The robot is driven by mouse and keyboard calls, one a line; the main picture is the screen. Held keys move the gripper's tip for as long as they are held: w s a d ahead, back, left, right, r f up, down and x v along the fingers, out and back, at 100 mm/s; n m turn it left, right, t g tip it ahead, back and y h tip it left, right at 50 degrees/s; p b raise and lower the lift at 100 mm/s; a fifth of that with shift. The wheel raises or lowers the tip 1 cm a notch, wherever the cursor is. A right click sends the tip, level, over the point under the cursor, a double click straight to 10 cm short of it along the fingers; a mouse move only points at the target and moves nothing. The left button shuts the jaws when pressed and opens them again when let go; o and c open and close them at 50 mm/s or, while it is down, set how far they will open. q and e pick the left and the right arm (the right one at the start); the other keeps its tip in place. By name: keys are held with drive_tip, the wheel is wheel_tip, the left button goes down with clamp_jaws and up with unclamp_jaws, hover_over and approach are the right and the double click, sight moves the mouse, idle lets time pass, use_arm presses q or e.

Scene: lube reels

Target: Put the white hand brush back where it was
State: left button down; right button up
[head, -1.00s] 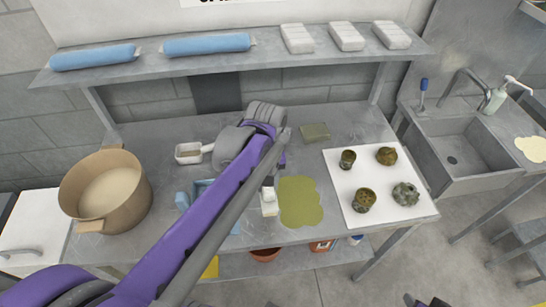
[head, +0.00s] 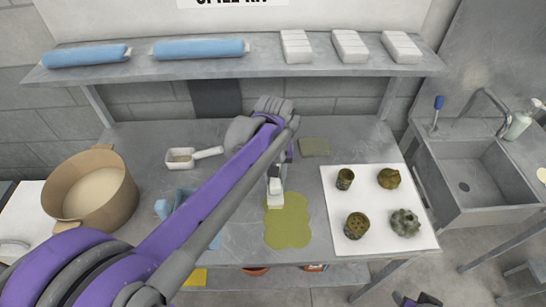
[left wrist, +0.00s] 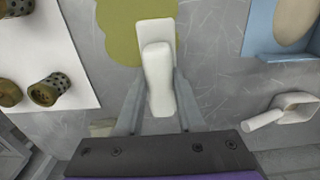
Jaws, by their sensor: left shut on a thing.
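My left gripper (left wrist: 158,108) is shut on the white hand brush (left wrist: 158,75). A finger stands on each side of its handle, and the brush's wider end points away from my wrist. In the head view the brush (head: 275,188) appears at the back-left edge of the olive-green puddle (head: 287,225) on the grey table (head: 310,255). I cannot tell whether it touches the surface. A blue tray (left wrist: 255,45) is partly in the left wrist view; my left arm hides most of it in the head view. My right gripper (head: 415,300) is barely in view at the bottom right.
A white scoop (head: 190,157) and a tan pot (head: 95,190) are on the left. A green pad (head: 314,147) lies behind the puddle. A white mat (head: 380,235) with several dirty parts is on the right. A shelf (head: 270,68) with blue rolls overhangs the back.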

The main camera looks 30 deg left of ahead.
use_arm(q)
drive_tip(key=shift+w+a+f+p, duration=0.2)
drive_tip(key=shift+w+a+f, duration=0.55)
drive_tip(key=shift+w, duration=0.6)
drive_tip(key=shift+w+a+f+p, duration=0.15)
drive_tip(key=shift+w+a+f, duration=0.3)
drive_tip(key=shift+w+a, duration=0.7)
drive_tip(key=shift+w+a+f+p, duration=0.2)
drive_tip(key=shift+w+a+f, duration=0.4)
drive_tip(key=shift+w, duration=1)
drive_tip(key=shift+f, duration=0.15)
drive_tip(key=c, duration=0.5)
unclamp_jaws()
